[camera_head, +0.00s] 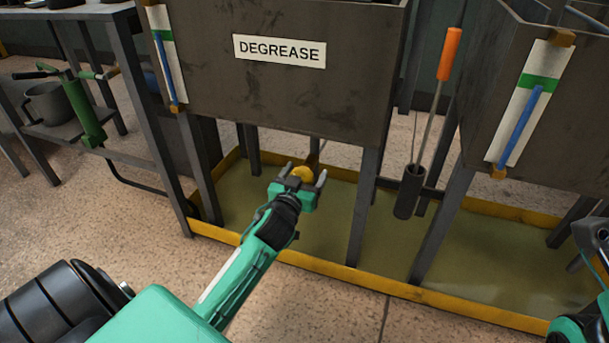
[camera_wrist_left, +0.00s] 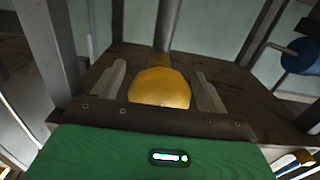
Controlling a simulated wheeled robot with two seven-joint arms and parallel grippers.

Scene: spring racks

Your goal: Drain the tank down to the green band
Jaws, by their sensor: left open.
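The dark tank (camera_head: 300,95) carries a DEGREASE label (camera_head: 280,51). On its left a white gauge strip (camera_head: 166,60) has a green band (camera_head: 161,35) near the top. The gauge's blue column (camera_head: 167,72) rises to about the band; its exact top is hard to tell. A yellow knob (camera_head: 302,173) sits below the tank on a pipe. My left gripper (camera_head: 304,178) is open with its fingers on either side of the knob. In the left wrist view the knob (camera_wrist_left: 160,87) is between the fingers, with gaps at both sides. My right gripper is partly cut off at the right edge.
A second tank (camera_head: 565,110) on the right has its own gauge (camera_head: 520,105). An orange-handled rod (camera_head: 450,55) hangs between the tanks. A yellow-rimmed basin (camera_head: 300,262) lies beneath. A shelf (camera_head: 70,130) at left holds a grey pot (camera_head: 48,103) and a green tool (camera_head: 85,110).

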